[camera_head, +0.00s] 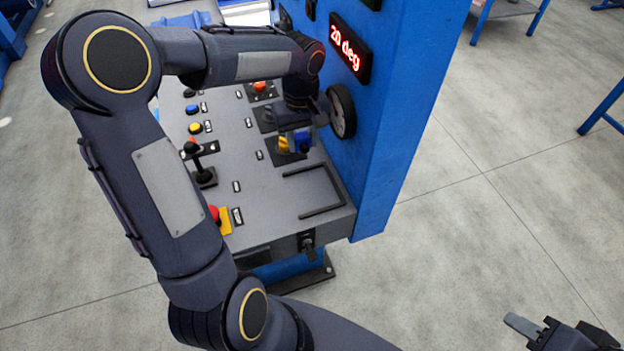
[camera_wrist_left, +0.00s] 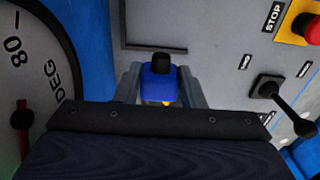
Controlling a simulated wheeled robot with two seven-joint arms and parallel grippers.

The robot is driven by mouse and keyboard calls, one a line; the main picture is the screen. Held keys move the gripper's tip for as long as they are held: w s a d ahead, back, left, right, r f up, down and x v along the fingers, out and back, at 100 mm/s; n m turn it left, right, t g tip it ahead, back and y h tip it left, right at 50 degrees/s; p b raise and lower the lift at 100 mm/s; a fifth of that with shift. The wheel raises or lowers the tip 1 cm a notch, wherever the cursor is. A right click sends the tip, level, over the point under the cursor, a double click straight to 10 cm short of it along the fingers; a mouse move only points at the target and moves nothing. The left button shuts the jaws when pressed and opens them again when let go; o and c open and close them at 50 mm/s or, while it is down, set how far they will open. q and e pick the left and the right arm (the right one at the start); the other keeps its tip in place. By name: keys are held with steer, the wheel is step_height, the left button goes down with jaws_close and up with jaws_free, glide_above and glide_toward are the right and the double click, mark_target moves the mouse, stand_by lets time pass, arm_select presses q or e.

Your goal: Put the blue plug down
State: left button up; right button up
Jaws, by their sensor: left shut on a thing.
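The blue plug (camera_wrist_left: 160,88), with a black top, sits between the two fingers of my left gripper (camera_wrist_left: 160,90) in the left wrist view. The gripper is shut on it. In the head view the plug (camera_head: 303,140) shows as a small blue block by my left gripper (camera_head: 290,132), over the panel near the blue upright. A yellow part (camera_head: 284,145) shows beside it. I cannot tell whether the plug touches the panel. My right gripper (camera_head: 530,328) is at the bottom right, over the floor, far from the panel; its jaw opening is unclear.
A black bracket outline (camera_head: 320,205) marks a bare area at the panel's near right corner. A joystick (camera_head: 200,165) and red stop button (camera_head: 213,214) stand at left.

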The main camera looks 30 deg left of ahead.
arm_select(q)
glide_above(311, 192)
steer(key=f, duration=0.5)
steer(key=shift+w+a+f, duration=0.1)
steer(key=shift+w+f, duration=0.1)
steer(key=shift+f, duration=0.15)
step_height(311, 192, down, 4)
steer(key=shift+r+b, duration=0.25)
steer(key=shift+b, duration=0.15)
steer(key=shift+s, duration=0.1)
steer(key=shift+f+b, duration=0.3)
steer(key=shift+b, duration=0.15)
steer(key=o, duration=1.1)
steer(key=shift+r, duration=0.1)
